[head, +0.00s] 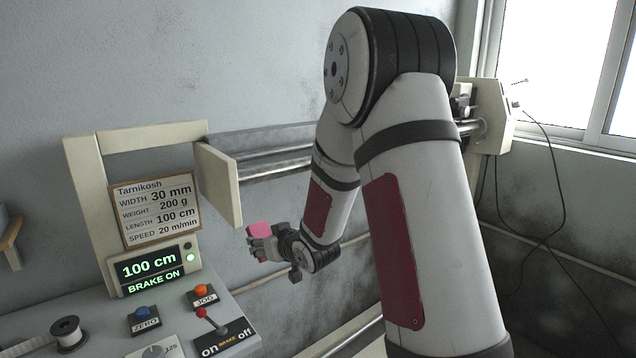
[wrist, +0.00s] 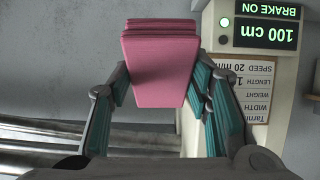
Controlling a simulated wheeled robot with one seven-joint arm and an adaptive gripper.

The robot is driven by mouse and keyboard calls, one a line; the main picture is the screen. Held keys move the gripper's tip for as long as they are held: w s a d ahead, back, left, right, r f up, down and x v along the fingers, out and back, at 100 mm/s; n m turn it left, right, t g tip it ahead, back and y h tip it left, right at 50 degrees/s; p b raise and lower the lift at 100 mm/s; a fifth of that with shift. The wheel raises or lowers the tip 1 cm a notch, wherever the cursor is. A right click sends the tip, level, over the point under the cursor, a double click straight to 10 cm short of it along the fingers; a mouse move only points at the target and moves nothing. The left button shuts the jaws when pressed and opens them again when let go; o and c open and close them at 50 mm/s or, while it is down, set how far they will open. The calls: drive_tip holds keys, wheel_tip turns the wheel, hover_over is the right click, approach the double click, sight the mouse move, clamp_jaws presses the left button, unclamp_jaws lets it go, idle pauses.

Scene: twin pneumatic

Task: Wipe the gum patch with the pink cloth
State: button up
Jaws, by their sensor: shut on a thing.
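The pink cloth (wrist: 158,72) is a folded block with layered edges. My gripper (wrist: 158,90) is shut on it, with a teal-padded finger on each side in the wrist view. In the head view the cloth (head: 258,230) shows small at the tip of my gripper (head: 262,243), in the air in front of the machine's rails and near the cream end plate. I cannot make out the gum patch in either view; my arm covers much of the middle of the head view.
A cream panel (head: 220,185) stands just left of my gripper, with metal rails (head: 275,165) behind. A control desk (head: 185,312) with a lever (head: 212,322), an orange button (head: 202,291), a blue button (head: 141,312) and a display (head: 150,268) is at lower left. A spool (head: 68,333) sits on it.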

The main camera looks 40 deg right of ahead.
drive_tip(key=d+r+t, duration=0.6)
drive_tip(key=d+r, duration=0.2)
drive_tip(key=t+p, duration=0.1)
drive_tip(key=t, duration=0.2)
approach(295, 165)
drive_tip(key=s+r, duration=0.2)
drive_tip(key=shift+n+y, duration=0.3)
drive_tip(key=shift+y, duration=0.1)
drive_tip(key=shift+w+d+b, duration=0.1)
drive_tip(key=shift+w+b, duration=1)
drive_tip(key=shift+w, duration=1.7)
drive_tip(key=shift+w+b, duration=0.45)
drive_tip(key=shift+w, duration=0.55)
drive_tip(key=shift+d, duration=1.65)
drive_tip(key=d+b, duration=0.1)
drive_tip(key=d, duration=0.5)
drive_tip(key=shift+w+d+b, duration=0.25)
drive_tip(key=shift+d+b, duration=0.05)
drive_tip(key=shift+b, duration=0.05)
